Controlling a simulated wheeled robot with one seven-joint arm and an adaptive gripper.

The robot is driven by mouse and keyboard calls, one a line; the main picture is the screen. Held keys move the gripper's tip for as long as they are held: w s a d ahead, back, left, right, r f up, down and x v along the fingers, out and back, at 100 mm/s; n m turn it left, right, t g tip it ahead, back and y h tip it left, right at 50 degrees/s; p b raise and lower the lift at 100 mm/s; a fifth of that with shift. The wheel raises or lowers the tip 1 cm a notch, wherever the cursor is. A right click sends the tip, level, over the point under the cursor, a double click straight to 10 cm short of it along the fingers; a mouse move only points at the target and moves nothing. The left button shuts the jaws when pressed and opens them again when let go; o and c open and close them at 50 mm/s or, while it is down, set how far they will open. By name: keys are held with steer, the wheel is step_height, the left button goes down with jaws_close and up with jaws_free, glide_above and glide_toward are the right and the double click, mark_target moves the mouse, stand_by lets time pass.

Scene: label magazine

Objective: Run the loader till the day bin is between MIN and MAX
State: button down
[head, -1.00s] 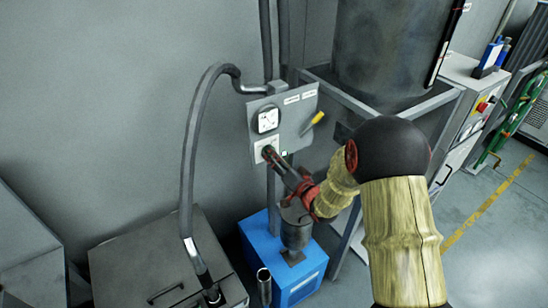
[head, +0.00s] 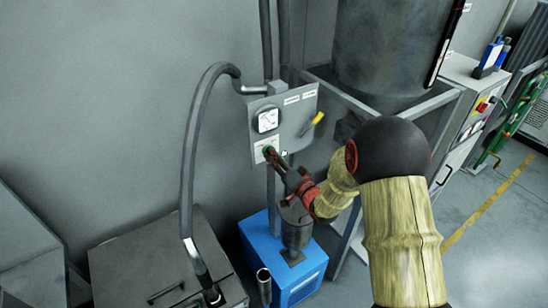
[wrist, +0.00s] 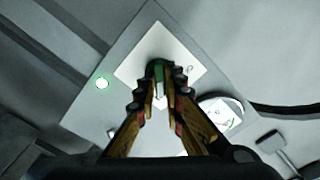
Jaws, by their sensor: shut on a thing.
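My gripper (head: 269,152) is at the panel's lower left. In the wrist view, my gripper (wrist: 160,82) is shut on a green switch knob (wrist: 159,69) on a pale plate (wrist: 184,59).
A blue unit (head: 307,277) with a grey canister (head: 296,230) stands below the panel. A grey hose (head: 188,170) runs to a lidded grey container (head: 140,255) at lower left. A grey cabinet (head: 470,100) stands at right. Open floor (head: 500,240) lies at lower right.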

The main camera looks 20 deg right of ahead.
steer(key=shift+f, duration=0.1)
steer(key=shift+n+b, duration=9)
steer(key=shift+b, duration=0.65)
steer(key=c, duration=1.9)
jaws_free()
steer(key=v, duration=1.2)
